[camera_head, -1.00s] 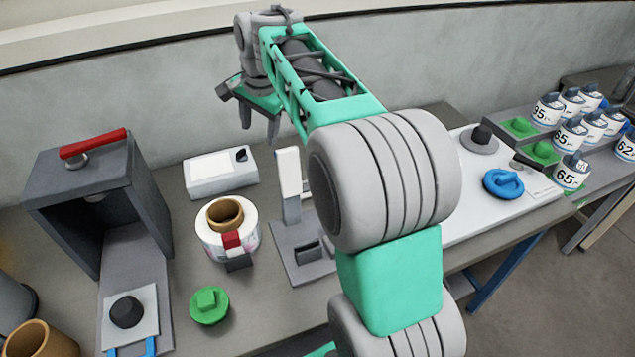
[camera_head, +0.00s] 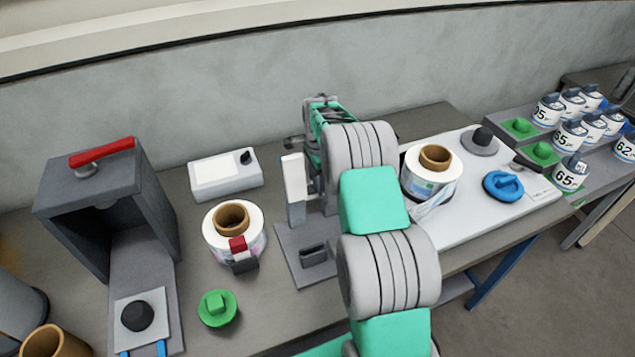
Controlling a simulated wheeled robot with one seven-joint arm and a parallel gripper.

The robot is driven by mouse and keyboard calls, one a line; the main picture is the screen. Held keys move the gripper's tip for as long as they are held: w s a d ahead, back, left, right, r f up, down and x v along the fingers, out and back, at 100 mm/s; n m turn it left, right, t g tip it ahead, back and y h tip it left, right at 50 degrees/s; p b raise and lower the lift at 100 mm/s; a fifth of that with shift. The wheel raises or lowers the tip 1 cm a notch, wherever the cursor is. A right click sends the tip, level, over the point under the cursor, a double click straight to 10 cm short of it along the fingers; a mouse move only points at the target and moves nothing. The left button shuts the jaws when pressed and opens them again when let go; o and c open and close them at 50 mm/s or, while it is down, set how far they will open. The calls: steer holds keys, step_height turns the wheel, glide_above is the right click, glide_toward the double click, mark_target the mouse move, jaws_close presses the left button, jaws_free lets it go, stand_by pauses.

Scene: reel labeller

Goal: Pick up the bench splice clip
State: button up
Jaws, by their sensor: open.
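A small clip with a red top and dark grey lower part (camera_head: 239,250) sits against the front of the near white label roll (camera_head: 252,222), which has a brown core. It looks like the splice clip, but I cannot be sure. A dark clip-like piece (camera_head: 530,163) also lies on the white board at the right. My gripper (camera_head: 298,144) is mostly hidden behind my own arm and the white upright. Only a dark edge of it shows, back and right of the near roll and apart from it. Its fingertips are hidden.
A grey box with a red handle (camera_head: 103,152) stands left. A white device (camera_head: 225,174) is behind the roll, and a green knobbed disc (camera_head: 217,308) in front. A grey stand with a white upright (camera_head: 295,190) is close right. Another roll (camera_head: 432,172) stands on the white board (camera_head: 470,212).

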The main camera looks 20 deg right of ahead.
steer(key=shift+f, duration=0.25)
jaws_close()
stand_by(0.4)
